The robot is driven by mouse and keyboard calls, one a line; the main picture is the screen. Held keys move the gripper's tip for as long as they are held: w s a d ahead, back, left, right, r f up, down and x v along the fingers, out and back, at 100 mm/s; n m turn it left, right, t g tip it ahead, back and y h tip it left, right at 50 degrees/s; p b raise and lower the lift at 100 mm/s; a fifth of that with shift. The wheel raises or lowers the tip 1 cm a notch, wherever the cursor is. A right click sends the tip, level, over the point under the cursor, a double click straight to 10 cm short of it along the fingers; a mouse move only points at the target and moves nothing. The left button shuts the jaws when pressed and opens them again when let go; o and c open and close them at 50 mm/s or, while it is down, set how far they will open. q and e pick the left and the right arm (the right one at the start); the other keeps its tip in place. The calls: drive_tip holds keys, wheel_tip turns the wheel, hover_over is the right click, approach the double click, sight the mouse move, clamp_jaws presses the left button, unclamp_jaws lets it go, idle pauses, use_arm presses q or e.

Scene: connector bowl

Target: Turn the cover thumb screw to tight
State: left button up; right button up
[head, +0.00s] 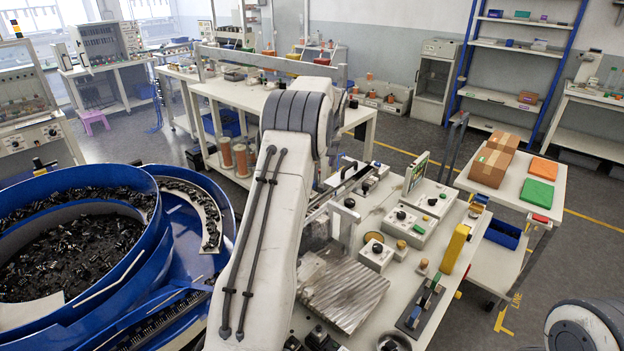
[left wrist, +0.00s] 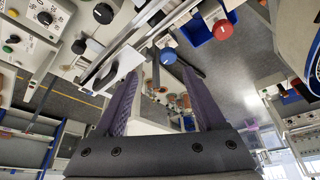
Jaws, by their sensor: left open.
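In the left wrist view, my left gripper (left wrist: 160,74) is open, with its two dark fingers apart and nothing between them. A round blue knob (left wrist: 168,56) on a stem shows just beyond the fingertips, between them in the picture and apart from both. A red knob (left wrist: 223,29) shows to its right, and black knobs (left wrist: 103,13) to its left. No label marks which one is the cover thumb screw, and I cannot tell how tight any is. In the head view my left arm hides much of this area, and my left gripper cannot be made out clearly.
A blue bowl feeder (head: 75,205) full of small dark parts stands at left. The workbench (head: 455,275) carries control boxes (head: 406,228), a ribbed metal block (head: 345,291) and a yellow block (head: 455,248). Cardboard boxes (head: 490,166) lie on a side table at right.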

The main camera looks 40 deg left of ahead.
use_arm(q)
drive_tip(key=p+x, duration=0.1)
drive_tip(key=x, duration=0.2)
drive_tip(key=a+p+x, duration=0.1)
drive_tip(key=x, duration=0.2)
drive_tip(key=a+p+x, duration=0.1)
drive_tip(key=x, duration=0.2)
drive_tip(key=shift+s+a+f+p, duration=0.1)
drive_tip(key=shift+f+p, duration=0.05)
drive_tip(key=shift+p, duration=0.15)
drive_tip(key=shift+a+f, duration=0.15)
drive_tip(key=shift+f, duration=0.5)
clamp_jaws()
